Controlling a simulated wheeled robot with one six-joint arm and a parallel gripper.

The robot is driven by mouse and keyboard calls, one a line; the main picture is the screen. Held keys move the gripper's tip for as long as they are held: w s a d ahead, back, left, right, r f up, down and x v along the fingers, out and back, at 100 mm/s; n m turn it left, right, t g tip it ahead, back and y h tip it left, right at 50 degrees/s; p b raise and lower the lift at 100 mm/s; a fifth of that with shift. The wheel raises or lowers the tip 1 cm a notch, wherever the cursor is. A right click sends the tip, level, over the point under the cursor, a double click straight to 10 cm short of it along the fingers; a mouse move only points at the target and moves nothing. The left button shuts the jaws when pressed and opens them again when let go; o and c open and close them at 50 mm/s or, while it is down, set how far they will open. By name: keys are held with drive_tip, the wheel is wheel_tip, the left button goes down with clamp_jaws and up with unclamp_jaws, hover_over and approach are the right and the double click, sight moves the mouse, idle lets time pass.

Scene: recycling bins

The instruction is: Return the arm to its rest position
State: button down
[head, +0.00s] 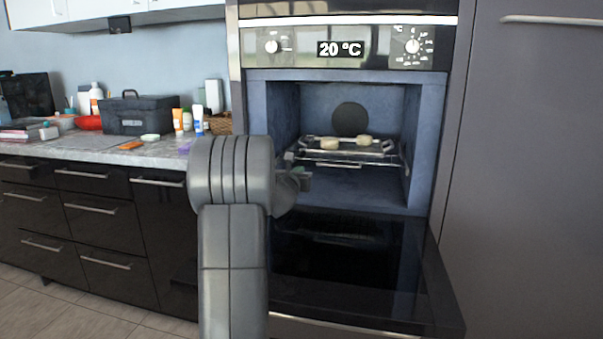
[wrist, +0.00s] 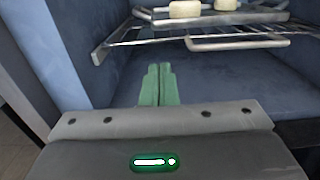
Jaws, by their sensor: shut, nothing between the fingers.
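My gripper (wrist: 158,85) shows in the wrist view with its two green fingers side by side and touching, shut and empty. It points into the open oven (head: 257,110), below the level of the wire rack (wrist: 130,38). In the head view my arm stands upright in the middle, and the gripper (head: 300,175) shows only in part at the oven's left side, mostly hidden behind the wrist.
A tray (wrist: 262,17) with two pale round pieces (head: 330,143) rests on the rack. The oven door (head: 345,265) is folded down in front. A counter (head: 90,150) with a black toolbox (head: 140,115) and bottles stands left. A tall grey cabinet (head: 530,170) stands right.

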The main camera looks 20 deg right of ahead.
drive_tip(key=v, duration=0.5)
drive_tip(key=shift+s, duration=0.1)
